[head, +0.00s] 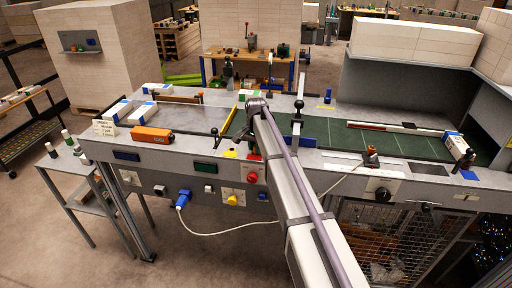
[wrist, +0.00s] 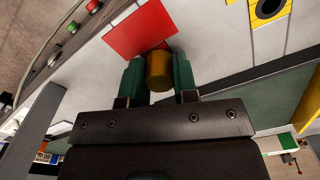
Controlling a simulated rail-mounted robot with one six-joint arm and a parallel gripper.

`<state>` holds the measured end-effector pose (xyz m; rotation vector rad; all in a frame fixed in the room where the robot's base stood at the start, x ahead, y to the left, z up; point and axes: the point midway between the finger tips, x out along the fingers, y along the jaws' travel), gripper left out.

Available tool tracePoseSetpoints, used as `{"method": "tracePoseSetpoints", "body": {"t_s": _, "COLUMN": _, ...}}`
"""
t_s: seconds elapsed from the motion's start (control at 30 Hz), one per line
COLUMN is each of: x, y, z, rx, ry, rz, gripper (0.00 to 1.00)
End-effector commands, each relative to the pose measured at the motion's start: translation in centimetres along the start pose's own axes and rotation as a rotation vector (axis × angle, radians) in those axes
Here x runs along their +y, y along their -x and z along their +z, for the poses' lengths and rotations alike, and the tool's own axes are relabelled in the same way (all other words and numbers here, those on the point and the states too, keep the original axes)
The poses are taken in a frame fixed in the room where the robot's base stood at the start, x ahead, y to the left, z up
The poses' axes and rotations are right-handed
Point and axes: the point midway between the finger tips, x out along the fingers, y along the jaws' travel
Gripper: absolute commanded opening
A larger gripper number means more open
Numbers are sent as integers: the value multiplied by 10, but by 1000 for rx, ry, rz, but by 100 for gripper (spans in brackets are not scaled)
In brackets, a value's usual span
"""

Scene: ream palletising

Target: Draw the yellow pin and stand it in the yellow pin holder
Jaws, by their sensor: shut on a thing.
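The yellow pin (wrist: 158,70) is a short, dull-yellow cylinder between the two green fingers of my gripper (wrist: 159,78) in the wrist view. The fingers are shut on its sides. Behind the pin lies a red square plate (wrist: 138,32); I cannot tell whether the pin's far end touches it. The yellow pin holder (wrist: 268,10) is a yellow square with a dark round hole, apart from the pin at the upper right. In the head view the yellow holder (head: 230,154) lies on the bench's front edge, left of my gripper (head: 253,149). The pin is hidden there.
Red and green buttons (wrist: 92,6) sit on the front panel. An orange device (head: 152,134) lies on the bench to the left. An upright post with a black knob (head: 298,115) stands just right of my arm. A white cable (head: 270,222) hangs in front.

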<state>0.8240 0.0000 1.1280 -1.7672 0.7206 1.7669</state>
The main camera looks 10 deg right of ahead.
Motion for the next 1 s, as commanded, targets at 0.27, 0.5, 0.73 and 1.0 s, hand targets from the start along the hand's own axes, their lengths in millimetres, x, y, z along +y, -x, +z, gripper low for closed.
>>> {"method": "tracePoseSetpoints", "body": {"t_s": 0.27, "x": 0, "y": 2, "z": 0, "rx": 0, "ry": 0, "rz": 0, "gripper": 0}}
{"method": "tracePoseSetpoints", "body": {"t_s": 0.5, "x": 0, "y": 15, "z": 0, "rx": 0, "ry": 0, "rz": 0, "gripper": 0}}
{"method": "tracePoseSetpoints", "body": {"t_s": 0.73, "x": 0, "y": 27, "z": 0, "rx": 0, "ry": 0, "rz": 0, "gripper": 0}}
{"method": "tracePoseSetpoints", "body": {"t_s": 1.0, "x": 0, "y": 41, "z": 0, "rx": 0, "ry": 0, "rz": 0, "gripper": 0}}
